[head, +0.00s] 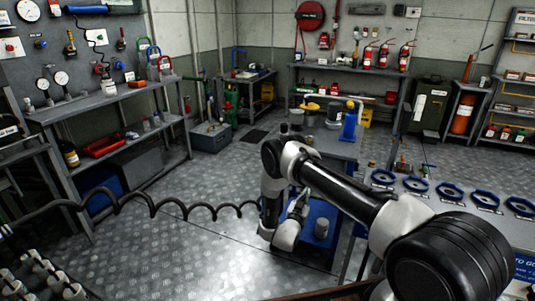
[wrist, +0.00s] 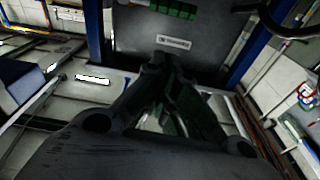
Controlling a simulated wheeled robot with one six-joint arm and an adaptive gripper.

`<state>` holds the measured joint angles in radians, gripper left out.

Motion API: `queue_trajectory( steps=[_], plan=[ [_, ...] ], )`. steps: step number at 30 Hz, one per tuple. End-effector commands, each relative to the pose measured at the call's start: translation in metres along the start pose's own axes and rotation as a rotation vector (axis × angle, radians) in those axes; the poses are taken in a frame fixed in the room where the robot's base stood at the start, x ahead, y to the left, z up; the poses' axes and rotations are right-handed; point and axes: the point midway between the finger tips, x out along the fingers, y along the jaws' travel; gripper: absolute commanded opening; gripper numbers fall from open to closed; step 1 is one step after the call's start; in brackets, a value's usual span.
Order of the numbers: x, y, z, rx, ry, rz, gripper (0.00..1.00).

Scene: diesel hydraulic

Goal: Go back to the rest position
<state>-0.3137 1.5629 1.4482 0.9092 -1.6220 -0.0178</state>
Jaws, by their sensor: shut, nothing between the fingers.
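My gripper (wrist: 166,64) shows in the wrist view with its two dark fingers drawn together at the tips. It is shut and holds nothing. In the head view my arm reaches from the lower right to the middle, then bends down at the elbow. My gripper cannot be made out clearly there. In the wrist view a grey panel (wrist: 140,42) with a small white label lies beyond the fingertips, between blue uprights. I cannot tell whether the fingers touch anything.
A bench with several blue handwheels (head: 450,191) stands right of my arm. A workbench (head: 105,98) with gauges stands at left. A coiled black hose (head: 150,197) hangs across the left side. A back shelf (head: 345,68) carries red extinguishers. The metal floor (head: 205,255) at lower middle looks clear.

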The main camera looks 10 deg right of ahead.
Motion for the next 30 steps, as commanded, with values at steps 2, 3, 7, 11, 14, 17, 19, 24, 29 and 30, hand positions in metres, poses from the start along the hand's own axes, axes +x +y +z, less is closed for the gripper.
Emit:
queue_trajectory(
  steps=[2, 3, 7, 11, 14, 17, 19, 24, 29, 30],
  plan=[
    [0.000, -0.001, 0.014, 0.001, -0.059, -0.004, 0.00],
    [-0.001, -0.003, 0.027, 0.001, -0.114, -0.013, 0.00],
    [-0.023, -0.004, 0.091, -0.037, -0.397, -0.076, 0.00],
    [-0.068, -0.002, 0.141, -0.103, -0.725, -0.152, 0.00],
    [-0.096, -0.012, 0.141, -0.139, -0.953, -0.214, 0.00],
    [-0.121, -0.022, 0.111, -0.178, -1.171, -0.280, 0.00],
    [-0.137, -0.026, 0.078, -0.208, -1.303, -0.324, 0.00],
    [-0.166, -0.016, -0.028, -0.293, -1.550, -0.416, 0.00],
    [-0.187, 0.015, -0.136, -0.381, -1.698, -0.478, 0.00],
    [-0.192, 0.026, -0.163, -0.402, -1.725, -0.489, 0.00]
  ],
)
